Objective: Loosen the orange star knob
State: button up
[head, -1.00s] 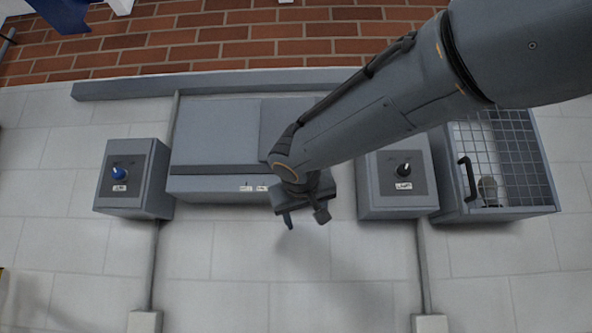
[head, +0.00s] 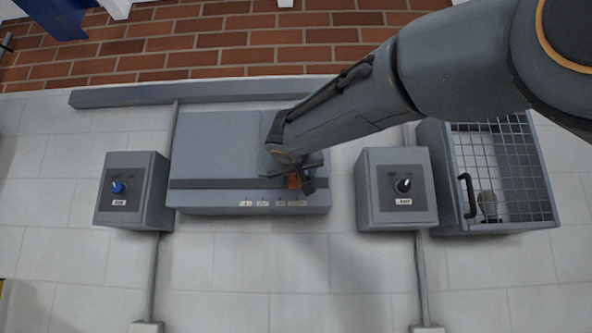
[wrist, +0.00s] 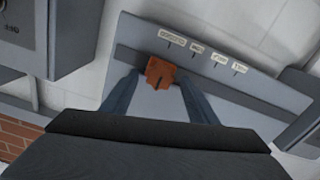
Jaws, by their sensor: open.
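The orange knob (wrist: 160,72) stands on the front of the wide grey box in the wrist view. It also shows partly in the head view (head: 294,181), where my gripper covers some of it. My gripper (wrist: 159,83) is open. In the wrist view its two fingers lie to the left and right of the knob, with the knob between the fingertips. I cannot tell whether either finger touches it. The wide grey box (head: 215,145) carries a dark strip and several small white labels below it.
A grey box with a blue knob (head: 118,187) is on the left. A grey box with a black knob (head: 403,186) is on the right. Beside it is a mesh-fronted cage (head: 500,170) with a dark handle (head: 467,194). A grey rail (head: 130,97) runs above.

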jog(key=shift+w, duration=0.15)
jog(key=c, duration=1)
jog(key=shift+c, duration=0.2)
jog(key=shift+n+b, duration=0.3)
jog(key=n+b, duration=0.2)
jog(key=n, duration=0.1)
jog(key=shift+a+f+n, duration=0.1)
jog(key=shift+f+n, duration=0.05)
jog(key=shift+n, duration=0.25)
jog(key=n, duration=0.4)
jog(key=shift+n+b, duration=0.3)
jog(key=shift+b, duration=0.05)
jog(key=n, duration=0.4)
jog(key=shift+n, duration=0.3)
jog(key=n+p, duration=0.1)
jog(key=n, duration=0.3)
jog(key=shift+f+n, duration=0.1)
jog(key=shift+n, duration=0.2)
